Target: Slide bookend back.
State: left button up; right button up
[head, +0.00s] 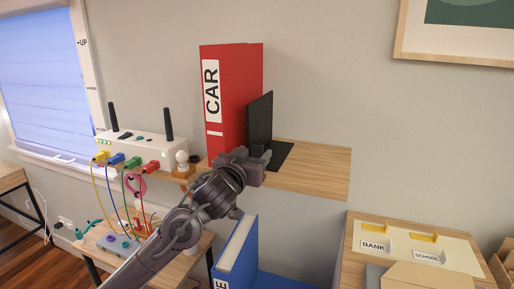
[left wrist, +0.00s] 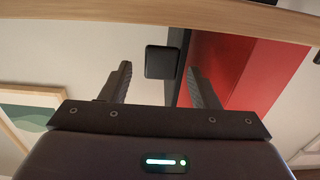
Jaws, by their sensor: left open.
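A red binder marked CAR (head: 226,95) stands upright on a wooden wall shelf (head: 322,168). The black bookend (head: 260,117) stands just right of it, its flat base on the shelf. My left gripper (head: 258,163) is at the shelf's front edge, before the bookend's lower part, and hides some of it. In the left wrist view my left gripper (left wrist: 159,85) is open. A dark rounded block (left wrist: 161,62), seemingly part of the bookend, shows between its fingers; contact cannot be told. The red binder (left wrist: 262,80) is behind the right-hand finger there. My right gripper is not in view.
A white router (head: 145,145) with coloured cables and a small white figure (head: 182,160) stand left of the binder. The shelf right of the bookend is bare. A blue binder (head: 237,255) is below the shelf.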

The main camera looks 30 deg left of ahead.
aim_at(256, 151)
pick_arm(q)
jog(key=shift+p+x, duration=0.35)
jog(key=shift+x, duration=0.9)
jog(key=shift+w+a, duration=0.15)
jog(key=shift+w, duration=0.3)
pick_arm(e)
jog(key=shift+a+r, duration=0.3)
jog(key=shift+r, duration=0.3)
pick_arm(q)
jog(key=shift+c, duration=0.2)
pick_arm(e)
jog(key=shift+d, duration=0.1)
